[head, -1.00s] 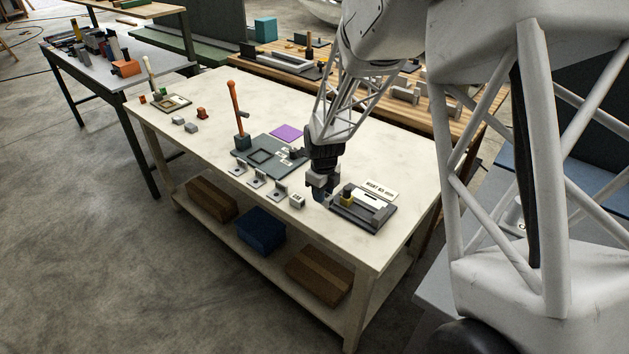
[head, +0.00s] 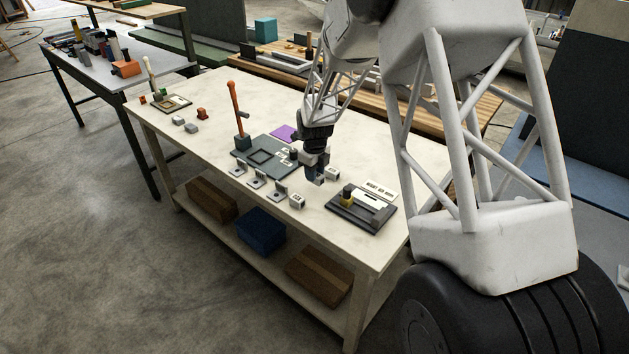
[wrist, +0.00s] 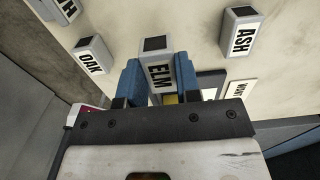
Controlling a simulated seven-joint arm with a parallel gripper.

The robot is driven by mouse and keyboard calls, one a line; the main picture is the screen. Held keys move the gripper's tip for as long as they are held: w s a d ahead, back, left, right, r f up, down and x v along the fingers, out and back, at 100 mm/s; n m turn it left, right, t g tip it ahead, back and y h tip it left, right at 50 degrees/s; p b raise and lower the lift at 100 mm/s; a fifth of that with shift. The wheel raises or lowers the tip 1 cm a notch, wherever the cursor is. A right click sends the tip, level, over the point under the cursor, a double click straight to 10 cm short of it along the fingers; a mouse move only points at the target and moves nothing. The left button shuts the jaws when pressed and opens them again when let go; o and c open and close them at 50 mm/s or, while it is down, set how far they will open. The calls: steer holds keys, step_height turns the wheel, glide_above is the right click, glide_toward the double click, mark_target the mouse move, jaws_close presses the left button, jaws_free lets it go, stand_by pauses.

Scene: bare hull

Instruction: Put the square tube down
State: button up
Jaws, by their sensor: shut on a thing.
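My gripper (wrist: 158,78) is shut on a pale grey square tube (wrist: 159,70) marked ELM, between its two blue fingers. The tube has a dark square opening at its end. In the head view my gripper (head: 314,178) is low over the pale bench, left of the dark fixture; the tube is mostly hidden there. I cannot tell whether it touches the bench. Similar tubes marked OAK (wrist: 93,56) and ASH (wrist: 240,33) stand on either side in the wrist view, apart from the fingers. Another tube (wrist: 62,8) is cut off at the top left.
On the bench (head: 290,245), a dark fixture (head: 345,214) with a yellow part lies to the right. A white block (head: 297,202) and several small grey brackets (head: 257,181) line the front. Behind them are a dark grey plate (head: 252,148) and an upright orange rod (head: 235,104).

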stand_by(0.3)
steer(key=shift+f, duration=1.7)
steer(key=shift+f, duration=0.15)
steer(key=o, duration=0.9)
step_height(320, 180, up, 12)
steer(key=shift+r, duration=0.15)
